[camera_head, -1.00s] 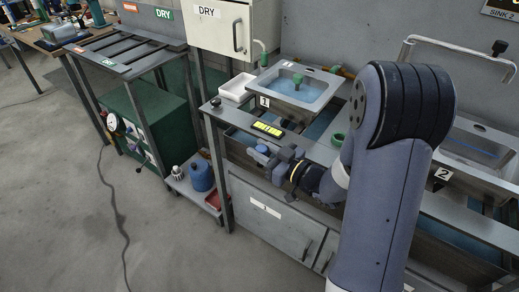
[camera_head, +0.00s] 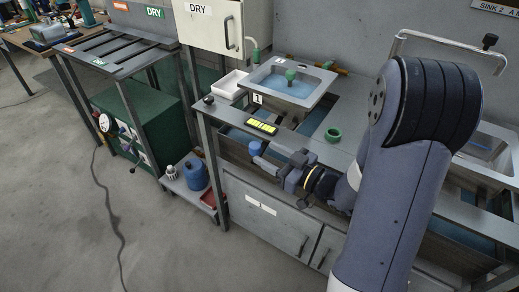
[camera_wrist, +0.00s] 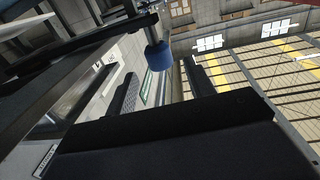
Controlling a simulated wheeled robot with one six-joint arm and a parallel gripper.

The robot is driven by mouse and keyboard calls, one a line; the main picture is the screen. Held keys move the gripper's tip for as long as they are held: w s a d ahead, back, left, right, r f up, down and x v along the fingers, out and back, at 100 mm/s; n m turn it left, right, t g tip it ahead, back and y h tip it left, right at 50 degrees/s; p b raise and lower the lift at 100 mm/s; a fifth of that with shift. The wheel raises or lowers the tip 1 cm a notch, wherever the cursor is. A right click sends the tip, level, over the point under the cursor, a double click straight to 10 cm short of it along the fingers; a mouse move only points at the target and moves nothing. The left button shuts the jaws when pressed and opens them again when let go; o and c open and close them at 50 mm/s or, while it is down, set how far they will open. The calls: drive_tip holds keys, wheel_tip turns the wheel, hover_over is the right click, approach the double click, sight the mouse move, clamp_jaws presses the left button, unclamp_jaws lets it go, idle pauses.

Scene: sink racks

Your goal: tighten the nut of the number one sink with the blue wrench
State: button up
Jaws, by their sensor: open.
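The number one sink (camera_head: 287,84), a grey basin with a "1" label, sits raised at the back of the counter in the head view. A green knob-like part (camera_head: 290,74) shows in its basin. A green ring (camera_head: 333,134) lies on the counter right of it; I cannot tell whether it is the nut. My gripper (camera_head: 274,162) is open at the counter's front edge. A blue cylinder (camera_head: 256,148) is just beyond its fingers; in the wrist view the blue cylinder (camera_wrist: 158,56) hangs below a dark bar, between and beyond the fingers. I cannot tell whether it is the wrench.
A black block with yellow bars (camera_head: 262,126) lies on the counter. A white tray (camera_head: 229,84) stands left of the sink. A grey cabinet (camera_head: 265,215) is below. Sink two (camera_head: 488,150) is at right. A blue jug (camera_head: 194,173) stands on a low shelf. The left floor is open.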

sight(260, 150)
drive_tip(key=shift+v, duration=2.75)
drive_tip(key=x, duration=1.1)
drive_tip(key=shift+p, duration=0.3)
drive_tip(key=shift+s+d, duration=0.1)
drive_tip(key=v, duration=1)
drive_tip(key=x, duration=1)
drive_tip(key=shift+w+a+m+t+h+p, duration=0.25)
drive_tip(key=shift+w+a+m+t+h, duration=0.2)
drive_tip(key=shift+a, duration=0.35)
drive_tip(key=shift+w+a+m+t+h+p, duration=0.25)
drive_tip(key=shift+w+a+t+h, duration=0.1)
drive_tip(key=shift+w+a, duration=0.35)
drive_tip(key=shift+s+a, duration=0.1)
